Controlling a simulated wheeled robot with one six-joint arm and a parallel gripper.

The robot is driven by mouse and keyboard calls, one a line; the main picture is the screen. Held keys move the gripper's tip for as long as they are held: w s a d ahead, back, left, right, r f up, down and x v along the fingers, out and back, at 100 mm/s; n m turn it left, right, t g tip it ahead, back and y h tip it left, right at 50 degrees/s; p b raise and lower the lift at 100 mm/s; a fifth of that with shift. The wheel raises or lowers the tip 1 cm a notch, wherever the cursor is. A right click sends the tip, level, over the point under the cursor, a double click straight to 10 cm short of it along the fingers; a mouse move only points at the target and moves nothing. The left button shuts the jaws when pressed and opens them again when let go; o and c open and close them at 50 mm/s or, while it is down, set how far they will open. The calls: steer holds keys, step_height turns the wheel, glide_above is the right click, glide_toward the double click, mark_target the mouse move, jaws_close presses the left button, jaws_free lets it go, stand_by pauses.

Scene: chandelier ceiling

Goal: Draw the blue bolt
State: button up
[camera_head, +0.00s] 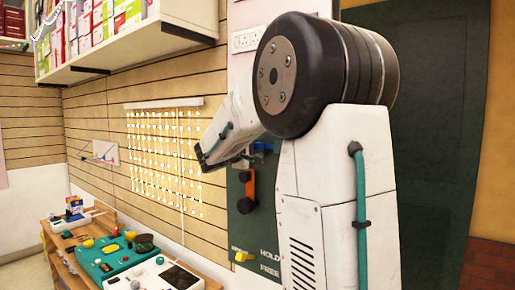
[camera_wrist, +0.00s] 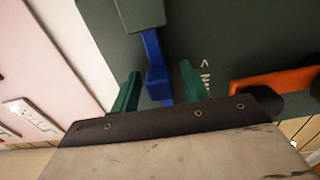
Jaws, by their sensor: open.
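The blue bolt (camera_wrist: 152,50) is on a dark green panel (camera_wrist: 240,40). In the wrist view it runs out of a grey-green block (camera_wrist: 140,12), and its handle lies between the two green fingers of my gripper (camera_wrist: 160,72). The fingers are open, with a visible gap on either side of the bolt. I cannot tell how deep the handle sits between them. In the head view the blue bolt (camera_head: 262,147) shows small beside my arm, which hides much of this area.
An orange handle (camera_wrist: 275,84) is on the panel to the right of my gripper; it also shows in the head view (camera_head: 249,185). A yellow knob (camera_head: 242,256) is lower down, near the words HOLD and FREE. A wall switch plate (camera_wrist: 30,118) is at left. A cluttered bench (camera_head: 120,262) stands lower left.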

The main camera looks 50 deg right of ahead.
jaws_close()
steer(key=shift+w+a, duration=0.15)
steer(key=shift+w, duration=1.2)
steer(key=shift+w+a, duration=0.1)
steer(key=shift+w, duration=1.2)
jaws_free()
steer(key=shift+w, duration=0.15)
steer(key=shift+a, duration=0.15)
steer(key=a, duration=0.7)
steer(key=shift+s+a, duration=0.3)
steer(key=shift+s, duration=0.05)
